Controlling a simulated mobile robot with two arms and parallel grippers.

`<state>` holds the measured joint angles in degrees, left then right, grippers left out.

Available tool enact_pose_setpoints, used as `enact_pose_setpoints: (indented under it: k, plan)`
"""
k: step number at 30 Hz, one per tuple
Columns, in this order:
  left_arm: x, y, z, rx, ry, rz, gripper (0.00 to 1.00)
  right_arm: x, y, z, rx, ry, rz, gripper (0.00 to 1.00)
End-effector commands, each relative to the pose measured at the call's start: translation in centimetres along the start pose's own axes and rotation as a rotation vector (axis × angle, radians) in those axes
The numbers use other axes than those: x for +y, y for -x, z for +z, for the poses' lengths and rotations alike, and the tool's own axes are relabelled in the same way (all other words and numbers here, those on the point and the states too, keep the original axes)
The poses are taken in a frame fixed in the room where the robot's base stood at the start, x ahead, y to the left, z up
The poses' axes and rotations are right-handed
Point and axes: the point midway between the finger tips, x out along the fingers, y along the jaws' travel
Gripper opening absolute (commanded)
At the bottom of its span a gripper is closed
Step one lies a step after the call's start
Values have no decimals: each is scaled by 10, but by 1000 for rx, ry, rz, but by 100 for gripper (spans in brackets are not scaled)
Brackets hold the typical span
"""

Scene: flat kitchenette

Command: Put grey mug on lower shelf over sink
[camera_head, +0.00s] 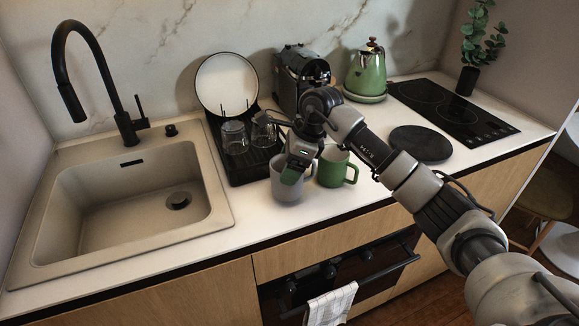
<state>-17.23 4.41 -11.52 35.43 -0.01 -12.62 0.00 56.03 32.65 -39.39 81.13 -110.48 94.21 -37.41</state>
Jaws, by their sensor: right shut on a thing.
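The grey mug (287,191) stands upright on the counter, just right of the drying rack and left of the green mug. My right gripper (291,178) comes down over the grey mug from above and is shut on it, with a fingertip showing at the near rim. The far side of the mug and the other finger are hidden by the gripper. The sink (130,205) is at the left. The lower shelf is not in view. My left gripper is not in view.
The green mug (330,172) stands close beside the grey mug. The drying rack (240,167) holds a plate (227,82) and glasses (234,138). A black faucet (125,122) rises behind the sink. A coffee machine (289,75) and green kettle (366,72) stand behind.

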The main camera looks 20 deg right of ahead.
Motion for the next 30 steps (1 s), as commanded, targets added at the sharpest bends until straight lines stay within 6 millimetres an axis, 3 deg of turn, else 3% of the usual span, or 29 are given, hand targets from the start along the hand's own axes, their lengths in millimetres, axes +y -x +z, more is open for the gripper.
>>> enact_pose_setpoints:
  k: [5, 15, 16, 20, 30]
  plan:
    - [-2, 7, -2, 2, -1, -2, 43, 0, -15, -6, -2, 1, 0, 45]
    - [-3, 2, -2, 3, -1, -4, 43, 0, -19, -8, -2, 2, -2, 45]
    - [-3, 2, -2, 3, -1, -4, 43, 0, -20, -8, -1, 2, -1, 80]
    - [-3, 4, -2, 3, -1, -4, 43, 0, -19, -8, -1, 1, -1, 100]
    - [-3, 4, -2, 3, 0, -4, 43, 0, -12, -7, -2, 2, -3, 100]
